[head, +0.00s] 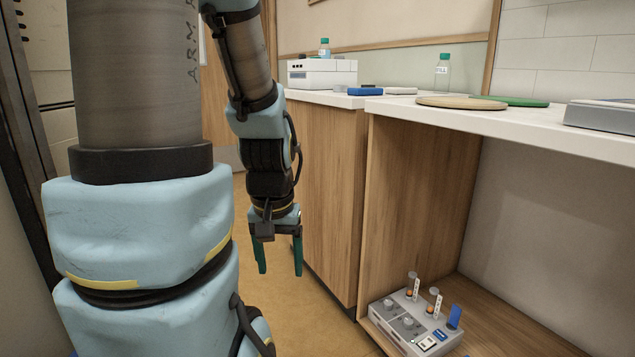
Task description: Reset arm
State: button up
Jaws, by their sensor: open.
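My gripper (280,256) hangs pointing down at the end of my arm, left of the wooden cabinet. Its two green fingers are apart and nothing shows between them. It is above the tan floor, in front of the cabinet's side and below the level of the counter top. My own large arm links fill the left of the head view and hide what lies behind them.
A white counter (600,140) holds a white box (322,73), a clear bottle (442,72), a blue item (365,91), a round tan board (462,102) and a green one (512,101). A grey device (405,328) stands on the low wooden shelf (500,318).

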notch_tip(320, 180, up, 30)
jog(key=p, duration=2.8)
jog(key=shift+w+f, duration=0.2)
jog(key=shift+f, duration=0.05)
jog(key=shift+d, duration=0.1)
